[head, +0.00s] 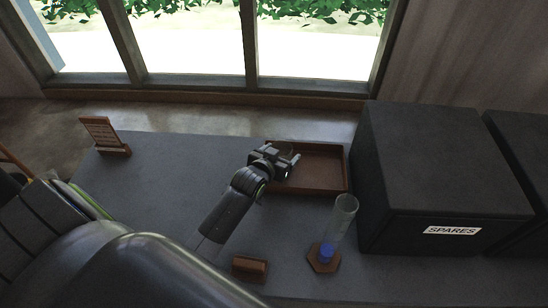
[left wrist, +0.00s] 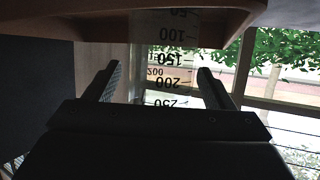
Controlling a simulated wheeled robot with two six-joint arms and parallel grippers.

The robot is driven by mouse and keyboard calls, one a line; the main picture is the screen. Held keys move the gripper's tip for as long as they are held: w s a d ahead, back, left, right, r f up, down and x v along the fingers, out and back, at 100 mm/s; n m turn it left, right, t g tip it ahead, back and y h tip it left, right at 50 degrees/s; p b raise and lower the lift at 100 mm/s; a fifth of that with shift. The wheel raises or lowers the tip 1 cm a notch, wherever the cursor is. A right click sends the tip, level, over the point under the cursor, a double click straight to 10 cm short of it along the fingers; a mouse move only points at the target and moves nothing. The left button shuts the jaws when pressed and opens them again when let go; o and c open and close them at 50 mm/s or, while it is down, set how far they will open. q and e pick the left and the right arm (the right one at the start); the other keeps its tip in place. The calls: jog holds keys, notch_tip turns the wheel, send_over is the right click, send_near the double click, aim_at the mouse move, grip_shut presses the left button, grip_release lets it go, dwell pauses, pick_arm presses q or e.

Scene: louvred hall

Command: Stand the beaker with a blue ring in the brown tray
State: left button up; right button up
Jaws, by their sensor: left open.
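The brown tray (head: 325,186) lies at the back right of the grey table. My left gripper (head: 287,163) is over the tray's left part, with its jaws open. In the left wrist view, a clear graduated beaker (left wrist: 165,65) is between the two open fingers (left wrist: 158,85), with a gap on each side. Its marks look upside down, with the low numbers toward the brown tray at the top of that view. It looks upright in the tray; its base is hidden, and I see no blue ring on it. My right gripper is not in view.
A tall clear cylinder (head: 342,218), blue at the bottom, stands on a brown hexagonal foot right of my arm. A black box marked SPARES (head: 440,165) stands right of the tray. A small wooden block (head: 250,268) lies in front; a wooden stand (head: 104,137) is back left.

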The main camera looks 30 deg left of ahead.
pick_arm(q)
jog(key=p+v, duration=0.1)
jog(key=v, duration=1.1)
jog(key=shift+p, duration=0.35)
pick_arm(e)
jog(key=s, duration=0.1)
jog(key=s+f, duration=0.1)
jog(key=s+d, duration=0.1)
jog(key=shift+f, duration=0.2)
pick_arm(q)
jog(key=shift+a, duration=0.1)
